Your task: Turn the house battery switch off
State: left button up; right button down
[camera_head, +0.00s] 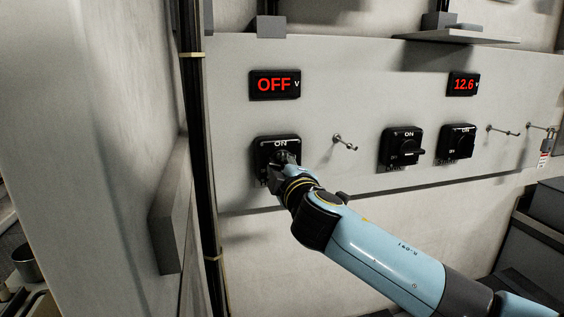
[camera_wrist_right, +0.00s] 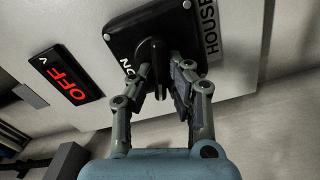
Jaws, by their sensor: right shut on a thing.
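The house battery switch (camera_head: 264,146) is a black square unit on the pale wall panel, with "ON" at its top. In the right wrist view the switch (camera_wrist_right: 120,38) carries a "HOUSE" label beside it. My right gripper (camera_head: 280,163) is at the switch and covers most of its knob. In the right wrist view my right gripper (camera_wrist_right: 160,82) has its fingers on either side of the black knob (camera_wrist_right: 158,52), shut on it. My left gripper is not in view.
Two more black switches, a middle one (camera_head: 402,147) and a right one (camera_head: 457,142), sit along the panel. A display (camera_head: 464,85) reads 12.6. Hooks (camera_head: 345,142) stick out between the switches, and a padlock with a tag (camera_head: 546,146) hangs at the far right.

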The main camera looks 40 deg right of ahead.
jog(key=shift+f+n+p, duration=0.15)
jog(key=shift+n+p, duration=0.35)
jog(key=shift+n, duration=1.2)
jog(key=c, duration=1.3)
grip_release()
jog(key=shift+c, duration=0.2)
jog(key=shift+a, duration=0.1)
jog(key=v, duration=1.2)
